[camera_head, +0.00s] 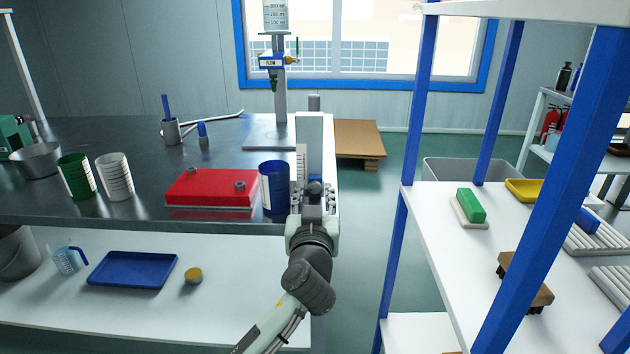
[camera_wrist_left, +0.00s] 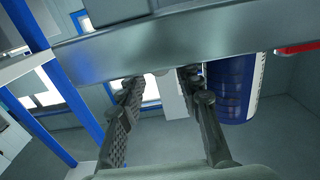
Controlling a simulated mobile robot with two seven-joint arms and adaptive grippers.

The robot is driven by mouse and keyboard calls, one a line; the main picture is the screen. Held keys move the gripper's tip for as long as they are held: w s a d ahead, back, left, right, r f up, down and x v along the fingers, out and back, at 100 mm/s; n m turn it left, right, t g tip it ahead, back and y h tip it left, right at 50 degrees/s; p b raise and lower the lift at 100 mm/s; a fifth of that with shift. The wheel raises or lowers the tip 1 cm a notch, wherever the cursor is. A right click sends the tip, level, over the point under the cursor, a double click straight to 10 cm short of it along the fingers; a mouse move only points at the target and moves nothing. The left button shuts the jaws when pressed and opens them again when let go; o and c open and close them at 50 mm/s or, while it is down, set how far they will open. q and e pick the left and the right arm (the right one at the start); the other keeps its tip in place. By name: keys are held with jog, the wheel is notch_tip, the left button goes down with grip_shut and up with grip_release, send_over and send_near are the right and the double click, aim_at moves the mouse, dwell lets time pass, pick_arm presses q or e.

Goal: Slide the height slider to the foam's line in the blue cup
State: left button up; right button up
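My left gripper (camera_head: 314,190) is in front of the panel's lower part. In the left wrist view its fingers (camera_wrist_left: 163,82) are apart. My right gripper is not in view.
A red block (camera_head: 212,188) with two grey knobs lies left of the cup. Green (camera_head: 76,175) and white (camera_head: 115,176) cups stand farther left. A dispenser column (camera_head: 279,90) rises behind. A blue-posted shelf (camera_head: 450,240) stands right, across a clear floor gap.

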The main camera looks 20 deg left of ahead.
aim_at(315, 186)
pick_arm(q)
jog(key=x, duration=0.3)
jog(key=shift+w+a, duration=0.1)
jog(key=shift+w, duration=0.2)
jog(key=shift+w+a+f, duration=0.1)
jog(key=shift+w, duration=0.15)
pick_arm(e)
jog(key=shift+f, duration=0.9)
pick_arm(q)
grip_shut()
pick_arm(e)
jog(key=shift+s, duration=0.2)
